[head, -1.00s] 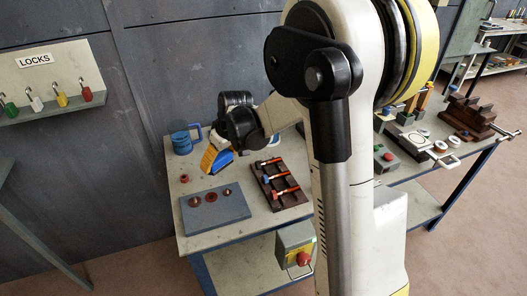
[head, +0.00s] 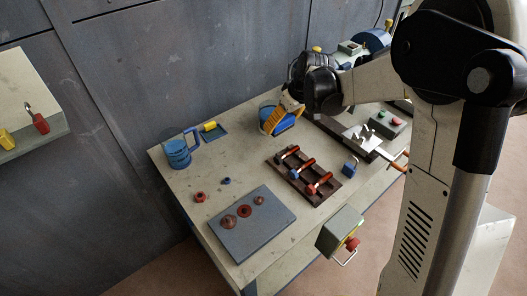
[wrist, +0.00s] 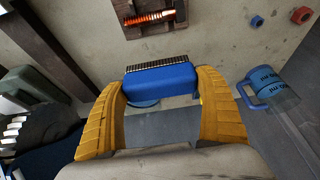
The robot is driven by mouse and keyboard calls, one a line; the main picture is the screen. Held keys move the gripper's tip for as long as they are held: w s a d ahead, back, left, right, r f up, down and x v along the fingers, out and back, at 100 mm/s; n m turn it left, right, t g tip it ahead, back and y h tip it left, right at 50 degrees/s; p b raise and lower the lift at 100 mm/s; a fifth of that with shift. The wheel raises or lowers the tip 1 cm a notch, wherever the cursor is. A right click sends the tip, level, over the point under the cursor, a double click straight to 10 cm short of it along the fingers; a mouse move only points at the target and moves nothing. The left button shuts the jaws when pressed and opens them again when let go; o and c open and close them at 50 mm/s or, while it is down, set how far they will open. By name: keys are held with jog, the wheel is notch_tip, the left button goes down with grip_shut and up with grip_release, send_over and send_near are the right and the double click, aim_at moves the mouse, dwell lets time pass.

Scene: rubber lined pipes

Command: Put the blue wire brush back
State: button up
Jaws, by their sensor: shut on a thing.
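The blue wire brush (wrist: 160,80) is a blue block with a row of dark bristles along one edge. My gripper (wrist: 162,104) is shut on it, with one yellow finger at each side. In the head view my gripper (head: 284,118) is over the back of the bench, with the brush (head: 286,124) partly hidden by the fingers. A round blue item (head: 266,112) shows just behind the fingers. Part of a blue round shape (wrist: 142,103) also shows below the brush in the wrist view. I cannot tell whether the brush touches it.
A dark brown rack (head: 278,160) with several coloured-handled pieces is in front of my gripper. A grey board (head: 255,240) with gaskets lies at the front. A blue padlock (head: 350,166) is right of the rack.

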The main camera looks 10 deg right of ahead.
jog(key=shift+a+f, duration=0.35)
jog(key=a+f+b, duration=0.1)
jog(key=a+f, duration=0.1)
jog(key=a, duration=0.1)
jog(key=s+a+f+b, duration=0.1)
jog(key=a+f, duration=0.1)
jog(key=a, duration=0.2)
jog(key=a+f+b, duration=0.1)
jog(key=a+f, duration=0.1)
jog(key=a, duration=0.1)
jog(key=shift+s+a+f+b, duration=0.2)
jog(key=shift+s+a+b, duration=0.1)
jog(key=shift+b, duration=0.1)
jog(key=shift+f+b, duration=0.9)
jog(key=shift+f, duration=1.05)
jog(key=shift+f, duration=0.15)
jog(key=o, duration=1.1)
jog(key=shift+r, duration=0.3)
jog(key=p+v, duration=0.4)
jog(key=v, duration=0.8)
